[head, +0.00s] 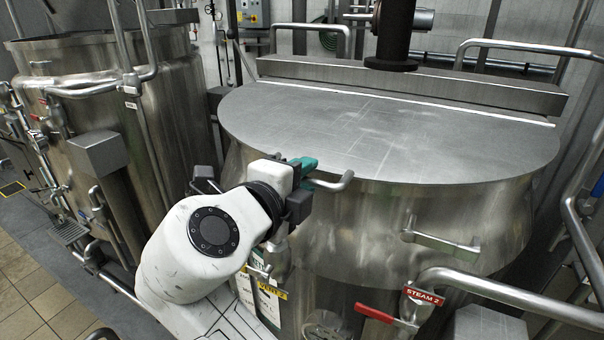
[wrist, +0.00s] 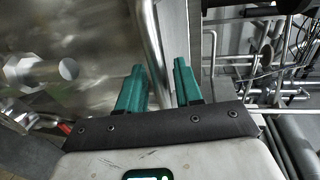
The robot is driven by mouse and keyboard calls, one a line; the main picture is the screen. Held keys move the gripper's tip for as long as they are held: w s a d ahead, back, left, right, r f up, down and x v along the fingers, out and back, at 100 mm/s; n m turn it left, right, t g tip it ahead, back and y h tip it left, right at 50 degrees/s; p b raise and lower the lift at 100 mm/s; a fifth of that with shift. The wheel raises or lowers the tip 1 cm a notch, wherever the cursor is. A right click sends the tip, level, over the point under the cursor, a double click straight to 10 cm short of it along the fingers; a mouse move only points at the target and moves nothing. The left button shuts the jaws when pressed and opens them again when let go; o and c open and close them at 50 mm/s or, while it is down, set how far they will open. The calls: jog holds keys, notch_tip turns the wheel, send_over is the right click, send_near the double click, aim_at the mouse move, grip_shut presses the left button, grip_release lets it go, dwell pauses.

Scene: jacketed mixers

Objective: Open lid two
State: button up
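The flat grey metal lid (head: 400,125) lies closed on the large round steel mixer (head: 400,235) in the head view. A bent metal bar handle (head: 338,183) sticks out from the lid's front edge. My gripper (head: 303,168) is at the left end of this handle, just outside the lid's rim. In the wrist view, the handle bar (wrist: 150,40) runs between the two teal fingers of my gripper (wrist: 160,66). The fingers are apart, with a visible gap between the bar and the right finger. My gripper hides the handle's left end in the head view.
A red-handled valve (head: 376,314) and a pipe tagged STEAM 2 (head: 500,285) are at the front right. A bracket (head: 440,242) juts from the mixer wall. A dark vertical pipe (head: 395,35) stands above the lid's back. Another steel vessel (head: 120,130) stands left.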

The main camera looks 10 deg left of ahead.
grip_shut()
dwell(0.3)
jog(key=shift+f, duration=0.1)
